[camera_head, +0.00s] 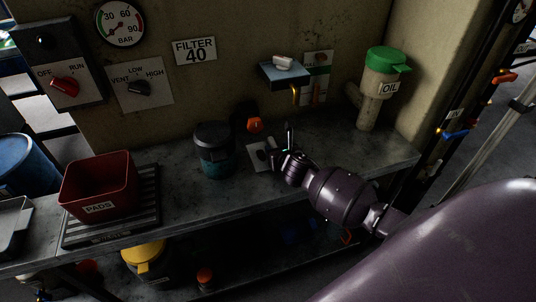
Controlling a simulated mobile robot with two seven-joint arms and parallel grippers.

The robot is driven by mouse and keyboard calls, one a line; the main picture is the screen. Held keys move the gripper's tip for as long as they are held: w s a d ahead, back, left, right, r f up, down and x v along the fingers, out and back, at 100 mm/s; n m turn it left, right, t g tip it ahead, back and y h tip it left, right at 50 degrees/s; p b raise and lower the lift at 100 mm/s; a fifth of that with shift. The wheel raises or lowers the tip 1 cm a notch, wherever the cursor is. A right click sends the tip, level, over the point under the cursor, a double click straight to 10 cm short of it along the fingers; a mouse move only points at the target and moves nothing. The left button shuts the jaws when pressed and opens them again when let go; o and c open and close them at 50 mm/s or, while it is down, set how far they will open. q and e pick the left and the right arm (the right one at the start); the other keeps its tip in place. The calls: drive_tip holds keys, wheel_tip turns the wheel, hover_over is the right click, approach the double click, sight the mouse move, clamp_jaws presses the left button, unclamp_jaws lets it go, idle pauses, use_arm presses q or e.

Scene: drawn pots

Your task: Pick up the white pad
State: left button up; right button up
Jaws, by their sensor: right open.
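A small white pad (283,62) lies on top of a blue-grey wall shelf (288,78). My right gripper (280,148) is open over the grey bench, below the shelf and apart from this pad. One finger points up and the jaws look empty. A pale flat plate (255,159) with a dark spot is beside the right gripper, partly hidden by it; I cannot tell whether they touch. A red bin (98,188) labelled PADS stands on a ribbed dark mat (150,205) at the left of the bench. My left gripper is not in view.
A dark-lidded blue jar (215,150) stands left of my right gripper. A green-lidded OIL container (382,85) stands at the bench's right end. An orange knob (254,125) is at the wall. The bench (190,205) is clear between bin and jar.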

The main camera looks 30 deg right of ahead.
drive_tip(key=shift+w, duration=0.1)
clamp_jaws()
idle(0.3)
